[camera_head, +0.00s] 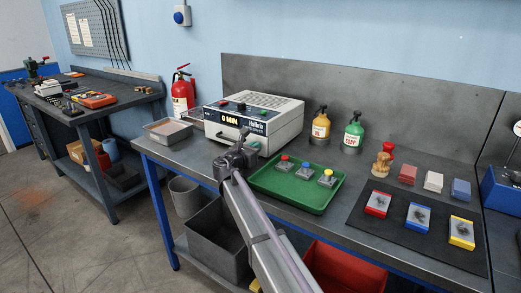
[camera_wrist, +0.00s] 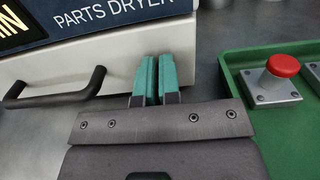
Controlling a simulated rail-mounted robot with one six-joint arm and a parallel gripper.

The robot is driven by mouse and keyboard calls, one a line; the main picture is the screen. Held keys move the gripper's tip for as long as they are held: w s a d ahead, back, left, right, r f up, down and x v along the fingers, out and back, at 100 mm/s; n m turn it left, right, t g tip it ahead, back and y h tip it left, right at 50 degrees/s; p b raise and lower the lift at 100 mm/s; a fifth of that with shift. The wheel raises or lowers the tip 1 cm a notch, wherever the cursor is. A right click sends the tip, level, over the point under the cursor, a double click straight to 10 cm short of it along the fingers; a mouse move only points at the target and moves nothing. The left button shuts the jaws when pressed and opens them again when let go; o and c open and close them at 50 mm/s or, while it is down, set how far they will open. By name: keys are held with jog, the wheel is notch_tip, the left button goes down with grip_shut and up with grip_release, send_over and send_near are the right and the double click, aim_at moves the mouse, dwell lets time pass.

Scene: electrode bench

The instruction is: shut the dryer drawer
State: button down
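The parts dryer (camera_head: 255,118) is a pale box on the bench with a dark front panel reading "0 MIN". Its pale drawer front, with a dark bar handle (camera_wrist: 62,92), shows below the panel in the wrist view. No open drawer interior shows in either view, and I cannot tell whether the drawer front is fully flush. My gripper (camera_wrist: 157,62) has its teal fingertips close together with nothing between them. It is in front of the pale front, to the right of the handle; I cannot tell if it touches. In the head view my gripper (camera_head: 243,143) partly hides the dryer's lower front.
A green tray (camera_head: 262,184) with button blocks in red, blue and yellow stands just right of my gripper; its red button (camera_wrist: 283,65) is close. A shallow metal tray (camera_head: 168,131) lies left of the dryer. Orange and green bottles stand behind the green tray.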

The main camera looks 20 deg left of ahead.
jog(key=shift+w+d+r, duration=0.1)
jog(key=shift+w, duration=0.15)
jog(key=v, duration=1.4)
jog(key=shift+s, duration=0.25)
